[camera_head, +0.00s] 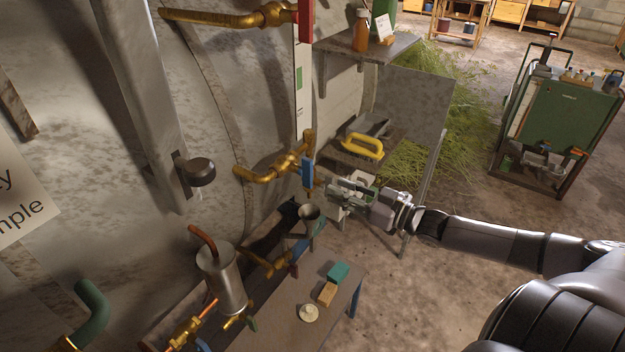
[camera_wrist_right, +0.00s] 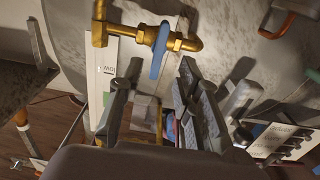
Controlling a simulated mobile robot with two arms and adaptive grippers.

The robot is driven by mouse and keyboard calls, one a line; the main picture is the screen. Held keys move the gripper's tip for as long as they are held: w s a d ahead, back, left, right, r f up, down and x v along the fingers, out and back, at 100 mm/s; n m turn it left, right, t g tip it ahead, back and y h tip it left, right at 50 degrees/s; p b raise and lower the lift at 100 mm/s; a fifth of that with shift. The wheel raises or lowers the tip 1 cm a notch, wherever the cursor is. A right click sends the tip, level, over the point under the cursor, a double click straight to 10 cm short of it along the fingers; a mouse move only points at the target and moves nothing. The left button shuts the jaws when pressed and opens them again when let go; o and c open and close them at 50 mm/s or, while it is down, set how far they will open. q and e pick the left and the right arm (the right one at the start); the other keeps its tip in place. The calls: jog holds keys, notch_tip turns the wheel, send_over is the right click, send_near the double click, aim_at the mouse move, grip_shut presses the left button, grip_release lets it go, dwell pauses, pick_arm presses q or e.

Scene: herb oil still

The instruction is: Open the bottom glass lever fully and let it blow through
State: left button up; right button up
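The bottom glass lever is blue (camera_head: 307,172) and hangs down on the lower brass cock (camera_head: 270,170) at the still's wall. In the right wrist view the blue lever (camera_wrist_right: 160,48) stands on its brass fitting (camera_wrist_right: 148,34), just beyond my fingertips. My right gripper (camera_head: 334,188) is open, close to the right of the lever and slightly lower. Its two fingers are apart in the right wrist view (camera_wrist_right: 158,72), with no lever gripped between them. Contact with the lever cannot be told. The white gauge board (camera_head: 300,85) rises above the lower cock. My left gripper is not in view.
A red lever (camera_head: 305,20) is on the upper brass cock (camera_head: 235,17). Below are a metal funnel (camera_head: 309,212), a steel can (camera_head: 222,278) and a small table (camera_head: 285,318).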

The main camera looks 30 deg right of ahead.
aim_at(312, 177)
jog(key=x, duration=0.9)
jog(key=shift+p, duration=0.35)
jog(key=shift+s, duration=0.1)
jog(key=shift+c, duration=0.3)
grip_shut()
